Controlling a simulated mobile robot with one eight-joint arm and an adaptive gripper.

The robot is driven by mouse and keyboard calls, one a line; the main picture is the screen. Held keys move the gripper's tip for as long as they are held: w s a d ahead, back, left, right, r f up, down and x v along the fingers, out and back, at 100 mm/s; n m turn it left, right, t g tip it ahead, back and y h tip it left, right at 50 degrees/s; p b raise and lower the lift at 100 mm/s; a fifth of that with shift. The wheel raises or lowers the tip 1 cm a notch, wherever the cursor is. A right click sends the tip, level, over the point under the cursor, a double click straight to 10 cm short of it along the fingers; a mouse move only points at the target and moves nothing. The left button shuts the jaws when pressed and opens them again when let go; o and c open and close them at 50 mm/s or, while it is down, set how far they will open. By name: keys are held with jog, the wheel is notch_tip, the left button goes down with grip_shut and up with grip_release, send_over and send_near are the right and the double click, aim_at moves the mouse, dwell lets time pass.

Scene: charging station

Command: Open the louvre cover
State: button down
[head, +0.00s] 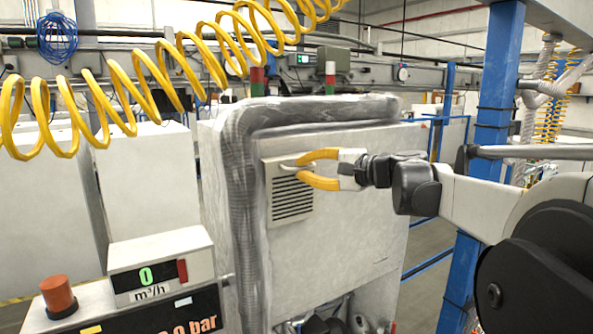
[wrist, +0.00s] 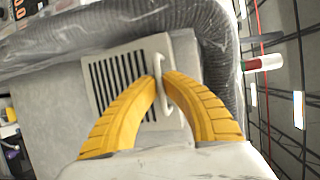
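The louvre cover (head: 292,198) is a pale square plate with dark horizontal slats on the front of a grey-white cabinet. It looks closed against the cabinet face. Its pale handle (head: 287,166) stands out near the top edge. In the wrist view the cover (wrist: 98,84) appears turned, with the handle (wrist: 160,112) along its right side. My gripper (head: 300,168) has two yellow curved fingers that reach the handle from the right. In the wrist view the fingertips (wrist: 161,79) lie close on both sides of the handle and appear shut on it.
A plastic-wrapped duct (head: 240,180) runs down left of the cover and across the cabinet top (head: 330,110). A yellow coiled hose (head: 120,95) hangs in front at upper left. A meter box (head: 160,262) stands at lower left. A blue post (head: 490,130) stands behind my arm.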

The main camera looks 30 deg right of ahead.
jog(key=s+f+n+t+y+b, duration=0.6)
jog(key=s+f+b, duration=0.4)
jog(key=b, duration=0.8)
notch_tip(320, 180, down, 13)
jog(key=w+m+h+b, duration=0.1)
jog(key=b, duration=0.7)
jog(key=shift+w+d+t, duration=0.15)
jog(key=shift+w+t, duration=0.15)
jog(key=shift+w, duration=0.05)
jog(key=c, duration=1.6)
grip_release()
jog(key=shift+o, duration=0.2)
